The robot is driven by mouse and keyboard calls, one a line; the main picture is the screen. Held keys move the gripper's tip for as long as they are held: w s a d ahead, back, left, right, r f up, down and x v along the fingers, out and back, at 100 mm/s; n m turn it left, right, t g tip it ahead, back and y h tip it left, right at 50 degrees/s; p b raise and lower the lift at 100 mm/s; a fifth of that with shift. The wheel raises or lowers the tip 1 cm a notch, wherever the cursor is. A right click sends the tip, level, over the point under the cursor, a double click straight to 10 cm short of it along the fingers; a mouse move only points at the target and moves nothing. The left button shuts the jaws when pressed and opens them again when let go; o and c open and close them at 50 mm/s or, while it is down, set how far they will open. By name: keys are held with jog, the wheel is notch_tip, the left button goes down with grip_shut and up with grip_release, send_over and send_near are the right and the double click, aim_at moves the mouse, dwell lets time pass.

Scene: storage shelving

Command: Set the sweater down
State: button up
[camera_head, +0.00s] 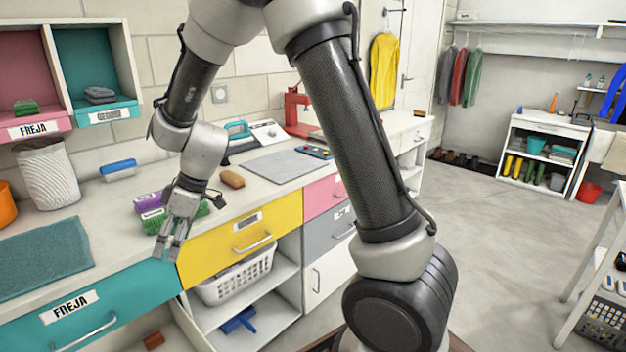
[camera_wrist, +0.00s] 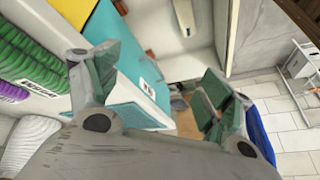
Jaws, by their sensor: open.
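My gripper (camera_head: 168,246) is open, with its fingers pointing down near the counter's front edge. In the wrist view, its two fingers (camera_wrist: 158,95) are wide apart and nothing is held between them. Green ribbed, folded-looking items (camera_wrist: 35,60) and a purple one (camera_wrist: 10,92) lie on the left of that view. In the head view, the green item (camera_head: 152,221) and the purple item (camera_head: 148,200) lie on the counter just behind my gripper, partly hidden by it. I cannot tell for certain which item is the sweater.
A teal cloth (camera_head: 42,258) lies on the counter (camera_head: 115,205) to the left. A teal drawer (camera_head: 120,300) and a yellow drawer (camera_head: 240,243) are below. A brown block (camera_head: 232,178) and a grey board (camera_head: 285,167) lie to the right. Cubbies (camera_head: 95,62) hang above.

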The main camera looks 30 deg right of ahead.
jog(key=s+d+r+m+t+h, duration=0.1)
jog(key=s+d+r+m, duration=0.25)
jog(key=d+r, duration=0.6)
jog(key=s+d+r+m+t+h, duration=0.1)
jog(key=s+d+r+m+h, duration=0.1)
jog(key=s+d, duration=0.8)
jog(key=s+d+r+m+t+h, duration=0.1)
jog(key=s+d+r+m, duration=0.4)
jog(key=s+d, duration=0.5)
jog(key=shift+d+r+m+h, duration=0.35)
jog(key=shift+m+h, duration=0.35)
jog(key=shift+m, duration=0.55)
jog(key=shift+f, duration=0.1)
